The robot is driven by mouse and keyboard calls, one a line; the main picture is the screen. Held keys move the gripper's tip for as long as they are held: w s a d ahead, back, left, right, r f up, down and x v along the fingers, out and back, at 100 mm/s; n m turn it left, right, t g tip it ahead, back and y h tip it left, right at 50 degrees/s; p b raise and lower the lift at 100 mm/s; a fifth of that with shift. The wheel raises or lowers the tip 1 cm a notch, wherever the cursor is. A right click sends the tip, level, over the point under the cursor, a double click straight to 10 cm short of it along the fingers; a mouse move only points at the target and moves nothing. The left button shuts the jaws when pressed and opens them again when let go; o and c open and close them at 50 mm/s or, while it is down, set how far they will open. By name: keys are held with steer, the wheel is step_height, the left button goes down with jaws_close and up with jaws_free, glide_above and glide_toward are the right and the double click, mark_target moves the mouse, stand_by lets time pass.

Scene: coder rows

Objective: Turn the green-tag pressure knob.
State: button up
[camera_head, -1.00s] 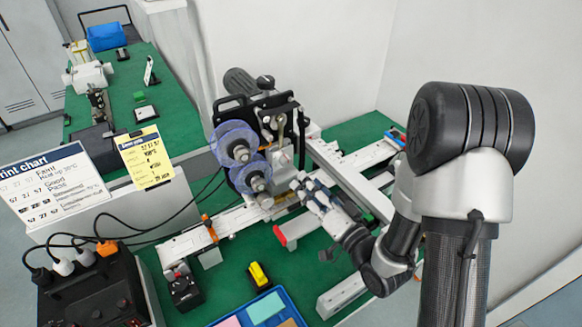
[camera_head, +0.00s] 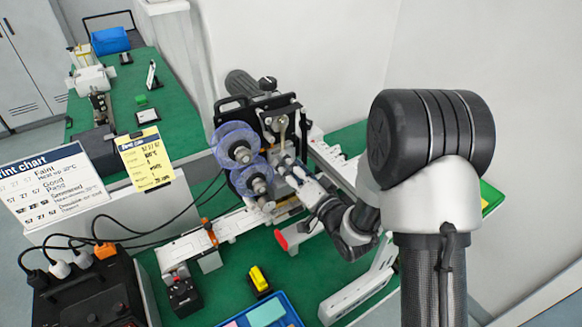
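The coder machine (camera_head: 262,115) stands on the green bench, with two translucent blue reels (camera_head: 236,143) on its front. My gripper (camera_head: 290,170) is at the machine's right front side, just right of the lower reel. Its fingertips are close against the machine, and whether they touch it cannot be told. The finger opening is too small to make out. I cannot make out a green tag or the pressure knob; they may be hidden by my gripper or the reels.
A white conveyor rail (camera_head: 235,222) runs below the machine. A yellow block (camera_head: 259,279) and a blue tray (camera_head: 288,313) lie in front. A black control box (camera_head: 90,300) with cables stands at lower left. A print chart (camera_head: 52,187) and a yellow note (camera_head: 146,158) stand at left.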

jaws_close()
stand_by(0.3)
steer(key=shift+f+n+b, duration=0.1)
steer(key=shift+n+b, duration=0.2)
steer(key=shift+b, duration=0.05)
steer(key=shift+n+b, duration=1.95)
steer(key=shift+n, duration=3.55)
